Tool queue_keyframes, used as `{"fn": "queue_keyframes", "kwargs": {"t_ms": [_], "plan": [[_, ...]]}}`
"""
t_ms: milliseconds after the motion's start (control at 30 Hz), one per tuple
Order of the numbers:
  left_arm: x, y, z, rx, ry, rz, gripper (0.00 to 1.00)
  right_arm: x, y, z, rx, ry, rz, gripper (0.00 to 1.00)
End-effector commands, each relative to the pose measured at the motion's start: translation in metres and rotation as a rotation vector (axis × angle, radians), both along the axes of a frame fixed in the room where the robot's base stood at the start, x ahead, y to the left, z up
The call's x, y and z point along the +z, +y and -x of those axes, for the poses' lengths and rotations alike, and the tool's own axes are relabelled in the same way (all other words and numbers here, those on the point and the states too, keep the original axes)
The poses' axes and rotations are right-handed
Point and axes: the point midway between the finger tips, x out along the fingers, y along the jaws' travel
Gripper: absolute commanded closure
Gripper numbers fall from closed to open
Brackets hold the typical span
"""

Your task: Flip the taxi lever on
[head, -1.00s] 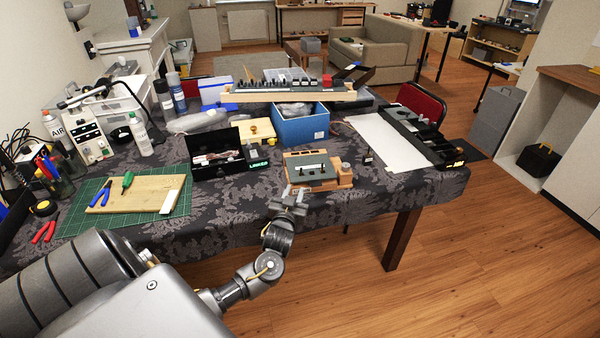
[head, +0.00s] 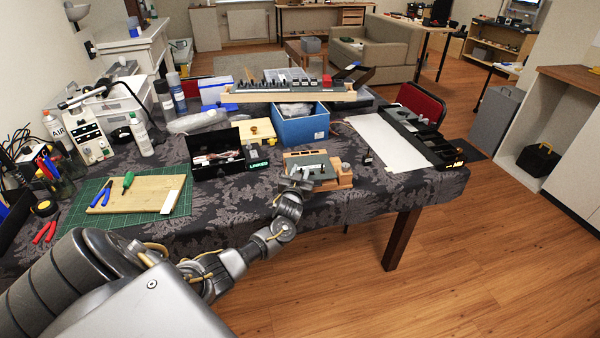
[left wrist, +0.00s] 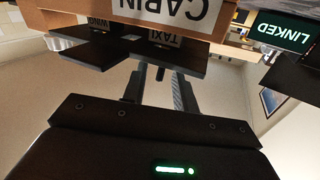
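A small wooden box with a grey-green top panel (head: 318,160) stands near the table's front edge, with small light-coloured parts on top. My left gripper (head: 298,177) is at its front left and overlaps it in the head view; contact cannot be told. In the left wrist view, a dark plate labelled TAXI (left wrist: 153,38) appears upside down, beside a WING plate (left wrist: 95,24) and under a large CABIN label (left wrist: 170,12). The gripper fingers (left wrist: 160,75) stand apart just below the TAXI plate, with nothing seen between them. The taxi lever itself is not clear. My right gripper is not in view.
A blue bin (head: 300,128) and a long switch panel (head: 290,96) are behind. A white sheet (head: 385,142) and black tray (head: 440,152) lie right. The cloth in front is bare.

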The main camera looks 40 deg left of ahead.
Motion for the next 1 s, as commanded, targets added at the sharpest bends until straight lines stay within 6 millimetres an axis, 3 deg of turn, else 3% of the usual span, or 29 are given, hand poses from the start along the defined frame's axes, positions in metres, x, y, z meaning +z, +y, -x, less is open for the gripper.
{"fn": "queue_keyframes", "kwargs": {"t_ms": [267,500,767,1000], "plan": [[0.0,0.001,-0.001,0.0,0.0,0.0,0.73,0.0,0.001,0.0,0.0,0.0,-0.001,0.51],[0.0,0.001,-0.001,0.0,0.0,-0.001,1.0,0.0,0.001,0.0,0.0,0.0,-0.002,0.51],[0.001,0.001,-0.001,0.0,0.002,0.002,1.0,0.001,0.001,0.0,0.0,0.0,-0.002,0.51],[0.008,0.002,-0.002,0.002,0.045,0.054,1.0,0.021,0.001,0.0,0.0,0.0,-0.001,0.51]]}}
